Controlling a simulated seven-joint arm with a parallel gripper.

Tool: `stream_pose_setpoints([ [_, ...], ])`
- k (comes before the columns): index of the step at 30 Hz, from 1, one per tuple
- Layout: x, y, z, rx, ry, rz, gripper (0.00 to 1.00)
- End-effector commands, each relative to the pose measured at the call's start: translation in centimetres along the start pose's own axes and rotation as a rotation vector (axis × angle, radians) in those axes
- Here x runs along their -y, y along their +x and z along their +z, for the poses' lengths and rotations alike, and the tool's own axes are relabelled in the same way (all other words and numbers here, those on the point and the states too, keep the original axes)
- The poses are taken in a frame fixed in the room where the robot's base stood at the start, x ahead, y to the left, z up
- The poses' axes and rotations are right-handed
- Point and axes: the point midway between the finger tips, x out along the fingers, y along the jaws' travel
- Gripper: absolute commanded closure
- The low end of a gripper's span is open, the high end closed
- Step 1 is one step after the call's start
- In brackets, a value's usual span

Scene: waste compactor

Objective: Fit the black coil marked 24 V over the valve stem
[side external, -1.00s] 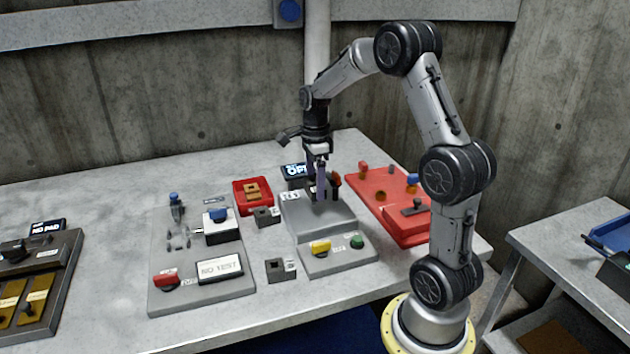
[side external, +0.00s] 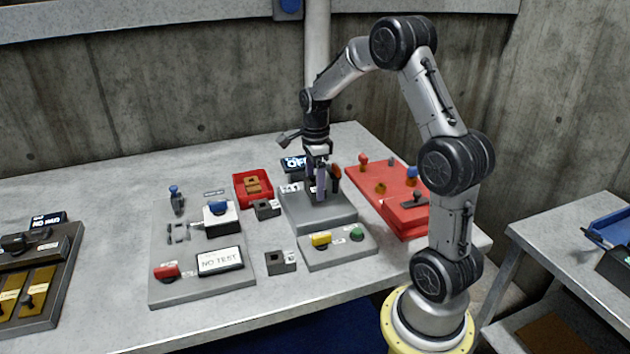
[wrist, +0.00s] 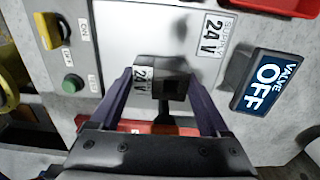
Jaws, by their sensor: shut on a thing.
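The black coil marked 24 V (wrist: 146,82) is between the two purple fingers of my gripper (wrist: 160,79) in the wrist view. Its white label faces left, and a dark square opening shows in its top. In the side view my gripper (side external: 320,194) points down over the raised grey valve block (side external: 338,213), with the fingertips low near its top. The valve stem is not clearly visible; the fingers and coil cover that spot. I cannot tell whether the coil is around the stem or above it.
A display reading VALVE OFF (wrist: 269,82) stands close beside the block. A red tray (side external: 240,192) and two other dark coils (side external: 266,209) (side external: 281,263) lie to the left. A red plate with knobs (side external: 405,222) is close on the right. Yellow (side external: 320,239) and green (side external: 357,234) controls are in front.

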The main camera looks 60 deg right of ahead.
Motion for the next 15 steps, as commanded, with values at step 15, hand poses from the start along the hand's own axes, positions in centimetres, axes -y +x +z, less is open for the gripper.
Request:
stream_pose_setpoints([
  [15, 0.0, 1.2, 0.0, 0.000, 0.000, 0.000, 0.87],
])
